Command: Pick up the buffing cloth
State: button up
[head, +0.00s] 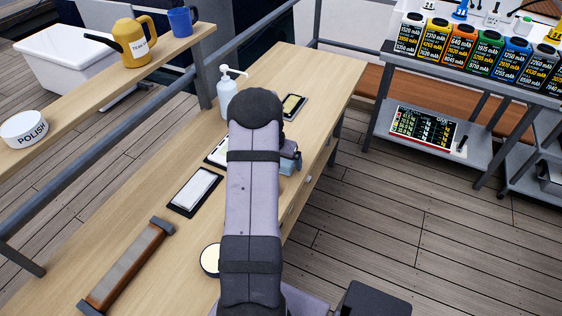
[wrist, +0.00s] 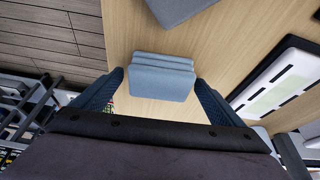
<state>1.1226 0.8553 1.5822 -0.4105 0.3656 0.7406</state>
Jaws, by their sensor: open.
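The buffing cloth (wrist: 162,78) is a light blue folded stack on the wooden bench, seen in the wrist view. In the head view a small light blue patch of it (head: 287,168) shows beside my arm, near the bench's right edge. My gripper (wrist: 158,76) is open, with one dark finger at each side of the cloth. I cannot tell whether the fingers touch it. In the head view my gripper is mostly hidden behind my arm.
A grey-blue flat object (wrist: 182,8) lies beyond the cloth. White-panelled black trays (head: 195,191) lie on the bench (head: 130,235). A white pump bottle (head: 228,95) stands at the back. A long brown block (head: 128,265) lies at front left. The bench edge is close on the right.

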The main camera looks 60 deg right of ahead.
jog(key=c, duration=1.1)
jog(key=shift+c, duration=0.2)
notch_tip(320, 180, up, 10)
jog(key=b, duration=0.2)
jog(key=shift+b, duration=0.35)
